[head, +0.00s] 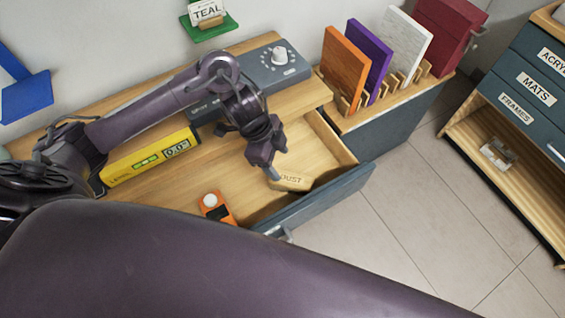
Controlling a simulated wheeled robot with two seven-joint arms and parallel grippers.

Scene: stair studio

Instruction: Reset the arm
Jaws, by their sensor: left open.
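My left arm (165,104) comes in from the left over the wooden desk and bends down at its elbow. My left gripper (272,176) points down over the open drawer (334,146), its jaws open. A small wooden piece (294,182) marked "DUST" lies right at the fingertips, near the drawer front. I cannot tell whether the fingers touch it. My right gripper is out of view. A large purple part of my body covers the bottom of the view.
A yellow level (150,160) and an orange device (214,207) lie on the desk (172,190). A grey box with a knob (279,55) stands behind. A rack (385,95) holds coloured panels at right. The pulled-out drawer front (325,196) juts over open floor (420,215).

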